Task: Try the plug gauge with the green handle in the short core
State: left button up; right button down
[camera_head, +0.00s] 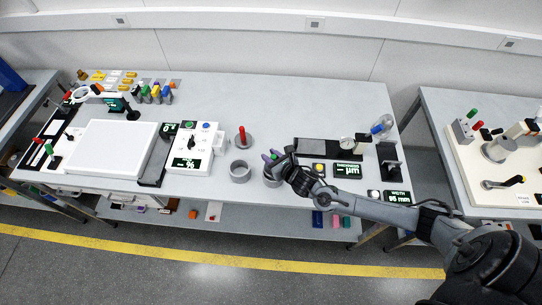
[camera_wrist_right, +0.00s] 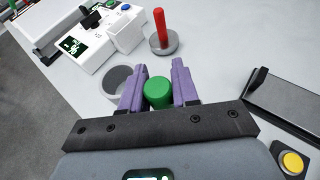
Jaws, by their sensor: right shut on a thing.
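My right gripper (camera_head: 273,158) has purple fingers and is shut on the green handle (camera_wrist_right: 157,92) of a plug gauge; the handle also shows in the head view (camera_head: 275,155). The gauge's lower part is hidden. A grey round core (camera_head: 271,181) shows partly below the gripper; I cannot tell whether the gauge is in it or above it. A second grey open core (camera_head: 240,173) stands just to the left, and also shows left of the fingers in the right wrist view (camera_wrist_right: 117,80). I cannot tell which core is shorter. My left gripper is not in view.
A red-handled gauge (camera_head: 242,138) stands upright on its disc behind the cores. A white switch box (camera_head: 193,150) and a white panel (camera_head: 110,148) are to the left. Bare table lies behind the red-handled gauge.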

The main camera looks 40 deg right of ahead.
dwell(0.6)
jog(key=shift+f+b, duration=0.4)
jog(key=shift+f, duration=0.15)
jog(key=shift+f+b, duration=0.35)
jog(key=shift+f, duration=0.15)
dwell(0.4)
jog(key=shift+f+b, duration=0.35)
jog(key=shift+f, duration=0.2)
jog(key=shift+f+b, duration=0.4)
jog(key=shift+f, duration=0.2)
dwell(0.5)
dwell(0.5)
jog(key=shift+r, duration=0.2)
dwell(0.4)
